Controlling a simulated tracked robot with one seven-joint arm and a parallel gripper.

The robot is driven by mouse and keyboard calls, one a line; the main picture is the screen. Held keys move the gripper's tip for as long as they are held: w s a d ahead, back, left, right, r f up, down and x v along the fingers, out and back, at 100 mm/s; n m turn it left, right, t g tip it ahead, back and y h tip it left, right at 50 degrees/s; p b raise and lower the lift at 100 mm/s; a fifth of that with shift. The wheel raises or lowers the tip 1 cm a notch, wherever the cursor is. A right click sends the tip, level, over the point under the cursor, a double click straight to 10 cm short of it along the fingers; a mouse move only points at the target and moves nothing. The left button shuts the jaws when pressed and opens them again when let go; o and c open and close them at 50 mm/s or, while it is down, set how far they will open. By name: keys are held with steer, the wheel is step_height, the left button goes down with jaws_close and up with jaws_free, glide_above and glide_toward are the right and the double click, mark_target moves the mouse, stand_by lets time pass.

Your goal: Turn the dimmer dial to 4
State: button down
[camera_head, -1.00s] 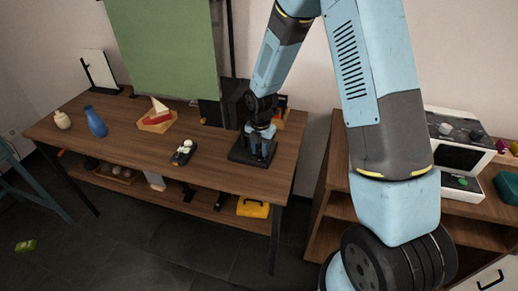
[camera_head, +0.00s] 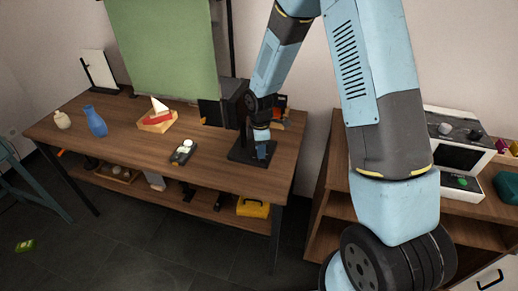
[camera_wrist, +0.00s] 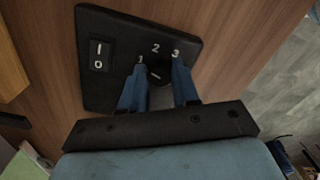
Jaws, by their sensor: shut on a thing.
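The dimmer is a flat black box on the wooden table, seen in the head view (camera_head: 240,155) under my gripper (camera_head: 261,152). In the wrist view its black face (camera_wrist: 110,28) carries the white numbers 1, 2 and 3. The dark round dial (camera_wrist: 158,73) sits below the 2, with a small white mark on it. My gripper (camera_wrist: 158,70) is shut on the dial, one blue finger on each side, the left near the 1 and the right below the 3. No 4 shows; part of the face is hidden by my fingers and gripper body.
A rocker switch (camera_wrist: 99,54) marked I and O is on the same box. A small dark device with pale knobs (camera_head: 183,152), a toy boat (camera_head: 158,117) and a blue vase (camera_head: 96,121) stand left on the table. A dark box stands just behind.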

steer(key=m, duration=1.4)
steer(key=shift+m, duration=0.3)
steer(key=m, duration=0.3)
steer(key=shift+m, duration=0.3)
steer(key=m, duration=0.3)
steer(key=shift+m, duration=0.4)
steer(key=m, duration=0.4)
steer(key=shift+m, duration=1.4)
